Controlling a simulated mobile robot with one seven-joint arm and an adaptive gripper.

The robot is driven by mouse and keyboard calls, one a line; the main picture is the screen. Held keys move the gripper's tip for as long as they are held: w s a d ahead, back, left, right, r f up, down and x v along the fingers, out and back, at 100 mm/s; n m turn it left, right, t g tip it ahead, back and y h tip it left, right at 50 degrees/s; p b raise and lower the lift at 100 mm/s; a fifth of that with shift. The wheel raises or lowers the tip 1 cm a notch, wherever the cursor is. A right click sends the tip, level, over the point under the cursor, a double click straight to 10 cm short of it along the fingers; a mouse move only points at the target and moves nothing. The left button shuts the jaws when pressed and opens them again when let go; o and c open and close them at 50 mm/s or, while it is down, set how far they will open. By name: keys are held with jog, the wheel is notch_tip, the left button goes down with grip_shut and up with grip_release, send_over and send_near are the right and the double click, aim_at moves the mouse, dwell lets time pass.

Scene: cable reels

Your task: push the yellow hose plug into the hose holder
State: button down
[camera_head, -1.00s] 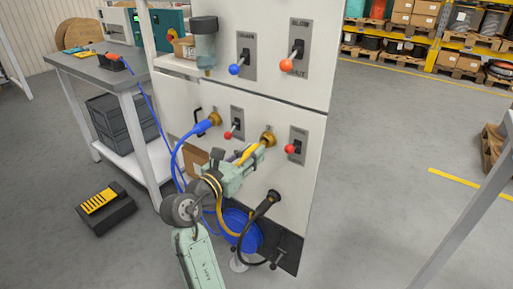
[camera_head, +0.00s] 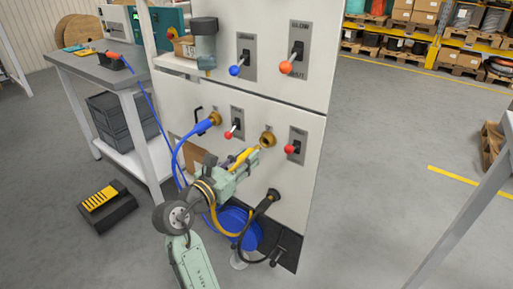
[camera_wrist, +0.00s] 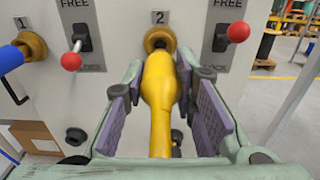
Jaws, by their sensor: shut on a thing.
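The yellow hose plug (camera_head: 243,156) is in my gripper (camera_head: 241,160) at the front of the white panel, its nose pointing at the brass hose holder (camera_head: 267,139). In the wrist view the plug (camera_wrist: 160,95) lies lengthwise between the purple-padded fingers of my gripper (camera_wrist: 161,72), which is shut on it. Its tip is just below and in front of the holder (camera_wrist: 160,38) under the label 2. The holder's dark opening shows partly above the tip. Whether the tip touches the rim, I cannot tell. The yellow hose (camera_head: 229,233) loops below my wrist.
A blue plug (camera_head: 199,128) sits in the holder to the left, marked 1. Red-knobbed levers (camera_wrist: 71,61) (camera_wrist: 238,31) flank holder 2. A black hose with its plug (camera_head: 271,197) is below right. A blue hose reel (camera_head: 234,222) stands lower down.

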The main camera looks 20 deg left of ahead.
aim_at(235, 167)
jog(key=shift+s, duration=0.15)
jog(key=shift+p+v, duration=0.75)
jog(key=shift+v, duration=0.1)
jog(key=shift+p+v, duration=1.25)
jog(key=shift+v, duration=0.95)
